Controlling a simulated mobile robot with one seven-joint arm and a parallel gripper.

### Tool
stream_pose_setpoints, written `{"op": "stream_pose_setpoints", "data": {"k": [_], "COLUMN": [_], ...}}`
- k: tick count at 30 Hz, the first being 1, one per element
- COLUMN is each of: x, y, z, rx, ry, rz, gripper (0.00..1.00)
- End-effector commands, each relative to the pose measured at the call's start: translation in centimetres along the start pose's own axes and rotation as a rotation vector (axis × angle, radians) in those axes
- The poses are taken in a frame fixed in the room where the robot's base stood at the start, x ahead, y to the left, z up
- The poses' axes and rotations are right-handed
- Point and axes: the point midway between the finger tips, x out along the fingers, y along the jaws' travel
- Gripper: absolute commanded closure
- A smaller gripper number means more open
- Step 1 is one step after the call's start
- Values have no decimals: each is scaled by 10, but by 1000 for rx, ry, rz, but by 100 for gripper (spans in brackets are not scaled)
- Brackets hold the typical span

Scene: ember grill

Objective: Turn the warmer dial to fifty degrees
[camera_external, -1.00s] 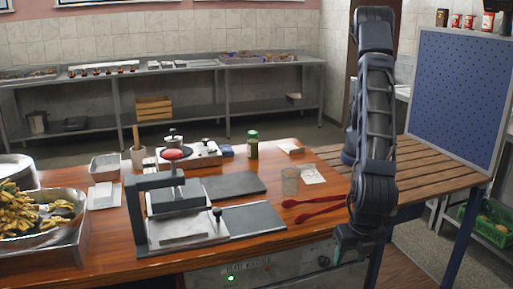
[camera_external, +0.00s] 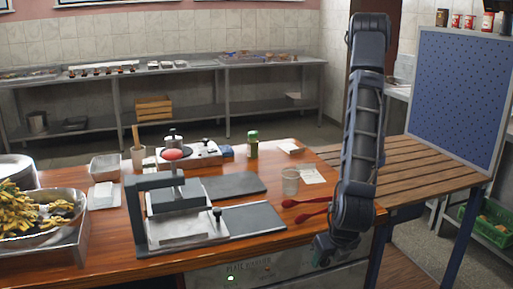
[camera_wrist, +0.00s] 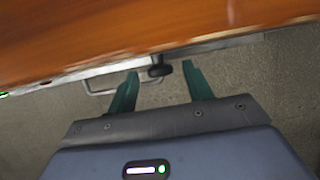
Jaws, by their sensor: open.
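The plate warmer (camera_external: 290,272) is a metal drawer unit under the front edge of the wooden table, with faint lettering on its face. Its dial (camera_wrist: 160,70) shows in the wrist view as a small black knob just below the table edge. My gripper (camera_wrist: 158,78) has two green fingers, open, one on each side of the dial in the picture. I cannot tell if they touch it. In the external view my gripper (camera_external: 322,252) hangs at the table's front edge and hides the dial. The dial's markings are not readable.
The table edge (camera_wrist: 150,65) runs close above my fingers. A metal bar handle (camera_wrist: 97,88) is left of the dial.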

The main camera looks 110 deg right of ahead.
Motion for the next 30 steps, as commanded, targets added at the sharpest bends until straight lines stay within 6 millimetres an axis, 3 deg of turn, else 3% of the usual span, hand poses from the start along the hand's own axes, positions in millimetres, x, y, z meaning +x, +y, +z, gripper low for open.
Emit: {"op": "stream_pose_setpoints", "data": {"k": [13, 14, 20, 30], "x": [10, 10, 10, 10], "y": [0, 0, 0, -3], "z": [0, 0, 0, 0], "rx": [1, 1, 1, 35], "ry": [1, 1, 1, -3], "rz": [0, 0, 0, 93], "gripper": [49, 51, 90, 92]}}
